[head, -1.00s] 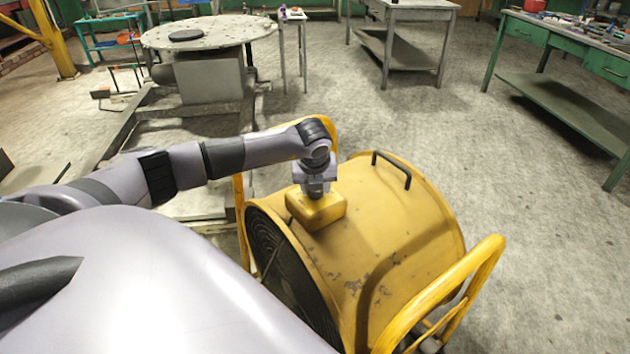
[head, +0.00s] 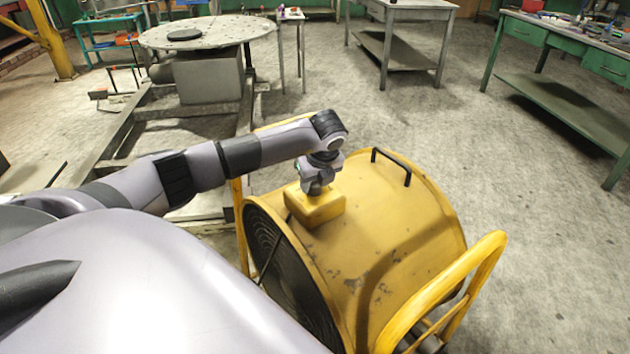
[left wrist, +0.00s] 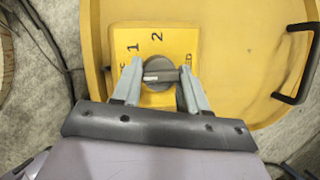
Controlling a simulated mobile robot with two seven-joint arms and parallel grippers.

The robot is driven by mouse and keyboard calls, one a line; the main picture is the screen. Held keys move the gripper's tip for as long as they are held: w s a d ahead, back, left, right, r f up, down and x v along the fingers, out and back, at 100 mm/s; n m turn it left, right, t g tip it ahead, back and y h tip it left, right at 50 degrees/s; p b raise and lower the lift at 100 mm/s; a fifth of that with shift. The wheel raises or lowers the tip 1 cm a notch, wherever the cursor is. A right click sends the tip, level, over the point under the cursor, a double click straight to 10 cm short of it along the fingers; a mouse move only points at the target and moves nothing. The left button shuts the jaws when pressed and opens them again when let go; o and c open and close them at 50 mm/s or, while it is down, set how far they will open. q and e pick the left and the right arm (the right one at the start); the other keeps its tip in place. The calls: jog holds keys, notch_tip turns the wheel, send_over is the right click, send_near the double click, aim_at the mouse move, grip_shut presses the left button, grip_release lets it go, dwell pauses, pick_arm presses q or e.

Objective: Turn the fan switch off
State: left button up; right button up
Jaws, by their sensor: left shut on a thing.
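The yellow drum fan (head: 390,240) stands on the floor, its dark grille (head: 275,260) facing lower left. A yellow switch box (head: 325,212) sits on top of its casing. In the left wrist view, the box (left wrist: 125,42) carries a round grey knob (left wrist: 160,72) and the printed marks 1 and 2; other lettering is partly hidden. The knob's raised bar lies roughly across the picture, with a light mark towards its left end. My left gripper (head: 315,190) is shut on the knob, one finger on each side (left wrist: 158,82). My right gripper is not in view.
A black handle (head: 392,165) stands on the casing beyond the switch box. A yellow tube frame (head: 480,275) rises at the fan's right. A round metal table (head: 215,35) and workbenches (head: 415,12) stand behind. The floor right of the fan is clear.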

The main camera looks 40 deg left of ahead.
pick_arm(q)
jog(key=shift+s+f, duration=0.1)
jog(key=o, duration=1)
jog(key=v, duration=0.7)
